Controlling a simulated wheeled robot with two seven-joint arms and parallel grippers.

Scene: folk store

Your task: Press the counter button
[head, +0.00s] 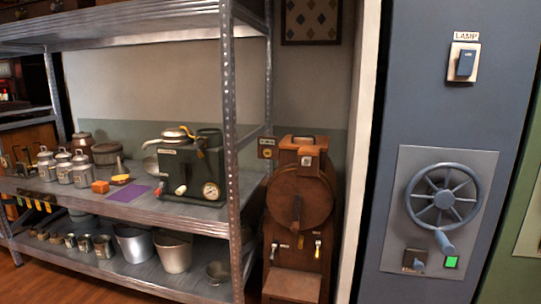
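No button in the head view carries a label I can read as counter. A small box (267,148) with a yellowish face is at the upper left of the brown wooden machine (298,225); its markings are too small to read. A pale plate (309,151) with a small reddish part is on the machine's top front. A lit green square (451,262) is on the grey panel at the right, below the handwheel (443,196). I cannot tell which of these is the counter button. Neither of my grippers is in view.
A metal shelf (150,207) at the left holds milk cans (64,166), a dark green device with a gauge (192,165), and pots below. A blue-grey cabinet (405,110) stands at the right with a lamp switch (465,64). A white post (357,150) separates it from the machine.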

